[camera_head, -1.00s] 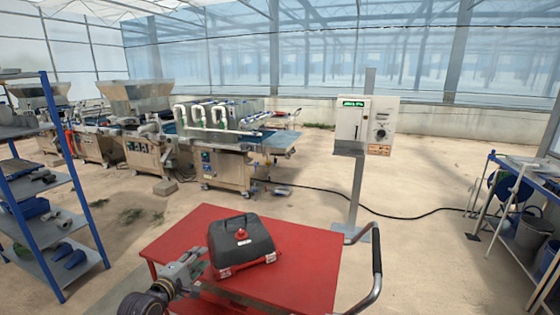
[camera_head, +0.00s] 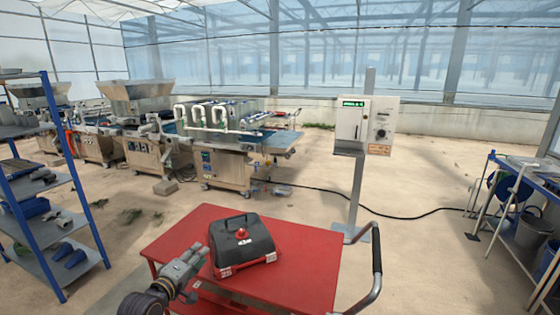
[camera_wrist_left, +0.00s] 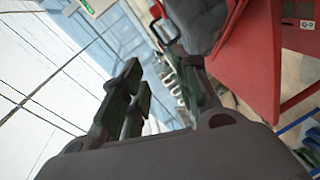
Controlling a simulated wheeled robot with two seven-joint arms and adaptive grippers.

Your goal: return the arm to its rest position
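My left gripper (camera_head: 201,252) is over the left part of the red cart top, just left of the black case (camera_head: 258,237). In the left wrist view its two fingers (camera_wrist_left: 160,80) stand apart with nothing between them, so it is open and empty. The dark case has a black handle and red trim and sits upright on the cart; part of it shows at the top of the left wrist view (camera_wrist_left: 198,22). I cannot tell from the head view whether the gripper touches the case. My right gripper is not in view.
The red cart (camera_head: 310,262) has a curved push handle (camera_head: 377,272) at its right. A control box on a post (camera_head: 365,125) stands behind it. A blue-framed shelf (camera_head: 75,200) is at left, a workbench at right, seeding machines (camera_head: 225,160) behind. Open floor lies between.

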